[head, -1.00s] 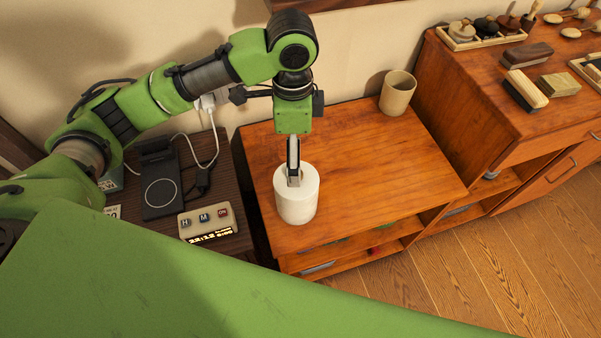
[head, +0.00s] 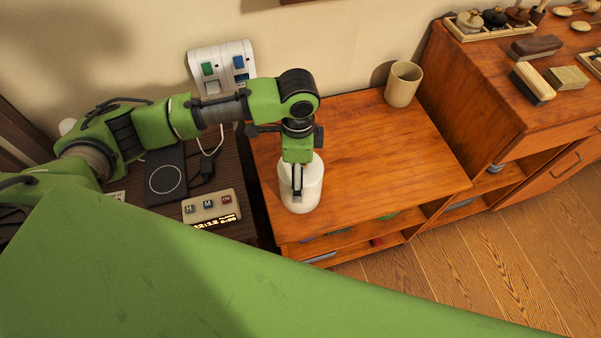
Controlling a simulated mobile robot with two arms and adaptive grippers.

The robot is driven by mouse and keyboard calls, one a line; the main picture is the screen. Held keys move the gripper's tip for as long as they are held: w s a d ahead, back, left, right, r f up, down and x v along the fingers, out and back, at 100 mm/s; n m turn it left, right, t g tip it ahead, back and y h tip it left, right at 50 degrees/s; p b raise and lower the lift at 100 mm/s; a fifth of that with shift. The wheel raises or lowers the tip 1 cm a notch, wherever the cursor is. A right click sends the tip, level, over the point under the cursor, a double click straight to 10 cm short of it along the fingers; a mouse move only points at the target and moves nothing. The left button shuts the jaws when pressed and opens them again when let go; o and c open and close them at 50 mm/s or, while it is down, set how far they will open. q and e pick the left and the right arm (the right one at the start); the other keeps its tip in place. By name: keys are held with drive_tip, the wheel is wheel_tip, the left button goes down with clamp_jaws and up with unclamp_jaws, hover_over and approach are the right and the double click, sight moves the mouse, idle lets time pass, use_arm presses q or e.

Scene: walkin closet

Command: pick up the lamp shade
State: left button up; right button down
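A white cylinder (head: 311,190), which looks like the lamp shade, stands upright on the low wooden cabinet (head: 375,150) near its left front corner. My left gripper (head: 298,191) points down at it from above. Its dark fingers overlap the cylinder's upper front in the picture, and the gripper body covers much of the top rim. I cannot tell whether the fingers are inside, around or in front of the wall, nor whether they are shut. My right gripper is not in view.
A beige cup (head: 402,84) stands at the cabinet's back right. A dark side table to the left holds a charging pad (head: 165,178) and a small clock (head: 212,208). A wall socket (head: 222,68) is behind the arm. A taller cabinet (head: 500,100) with brushes stands right. The cabinet top's middle is clear.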

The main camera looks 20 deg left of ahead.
use_arm(q)
drive_tip(key=c, duration=1.4)
drive_tip(key=shift+r, duration=0.1)
